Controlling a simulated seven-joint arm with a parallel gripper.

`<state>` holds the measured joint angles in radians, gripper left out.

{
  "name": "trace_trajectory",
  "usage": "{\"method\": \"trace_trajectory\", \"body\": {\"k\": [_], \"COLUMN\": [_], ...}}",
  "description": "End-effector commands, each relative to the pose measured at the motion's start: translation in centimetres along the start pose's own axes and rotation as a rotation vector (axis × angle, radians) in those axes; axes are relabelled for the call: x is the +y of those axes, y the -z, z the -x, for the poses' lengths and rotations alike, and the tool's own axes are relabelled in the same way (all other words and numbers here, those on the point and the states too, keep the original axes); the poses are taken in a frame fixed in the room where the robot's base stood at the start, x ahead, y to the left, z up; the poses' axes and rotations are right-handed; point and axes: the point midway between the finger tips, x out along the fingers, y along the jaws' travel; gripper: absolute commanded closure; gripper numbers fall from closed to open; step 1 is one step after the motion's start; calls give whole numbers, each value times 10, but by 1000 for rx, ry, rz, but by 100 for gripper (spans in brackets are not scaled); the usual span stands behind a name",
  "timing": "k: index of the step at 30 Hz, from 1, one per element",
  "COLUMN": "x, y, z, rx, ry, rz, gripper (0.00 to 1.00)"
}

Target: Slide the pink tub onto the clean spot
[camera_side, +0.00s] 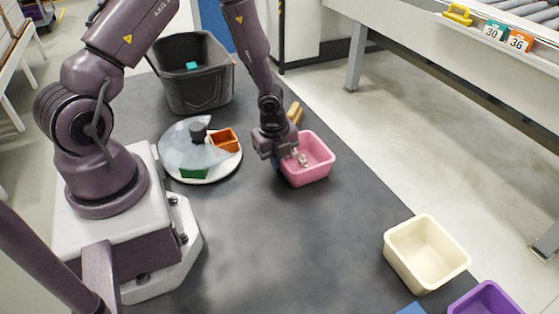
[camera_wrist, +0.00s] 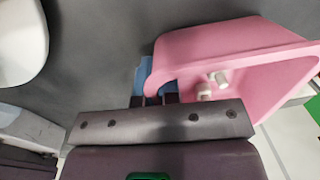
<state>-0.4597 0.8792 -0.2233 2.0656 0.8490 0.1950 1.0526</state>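The pink tub (camera_side: 312,172) sits on the dark mat right of the round tray, with small pale pieces inside. It also shows in the wrist view (camera_wrist: 210,48), with two pale cylindrical pieces in it. My gripper (camera_side: 288,158) is at the tub's left wall. In the wrist view, the blue fingers of my gripper (camera_wrist: 156,88) stand on either side of the wall near one corner and appear closed on it. No distinctly marked clean spot stands out; the mat (camera_side: 300,245) has faint lighter smudges.
A round tray (camera_side: 228,173) with orange and green pieces lies left of the tub. A black bin (camera_side: 198,95) stands behind, and a tan object (camera_side: 295,112) lies behind the tub. A cream tub (camera_side: 425,275) and purple tub (camera_side: 485,300) are front right. The middle front is clear.

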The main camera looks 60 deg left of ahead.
Motion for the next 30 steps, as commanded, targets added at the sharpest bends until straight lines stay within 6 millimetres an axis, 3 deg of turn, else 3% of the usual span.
{"method": "trace_trajectory", "body": {"k": [5, 6, 9, 20, 23, 30], "x": [0, 0, 0, -1, -1, -1], "y": [0, 0, 0, 0, -1, -2], "z": [0, 0, 0, 6, 20, 73], "rx": [0, 0, 0, 0, -1, -3], "ry": [1, 1, 1, 4, 5, 7], "rz": [0, 0, 0, 2, 2, 5], "gripper": [100, 87, 66, 66, 66, 66]}}
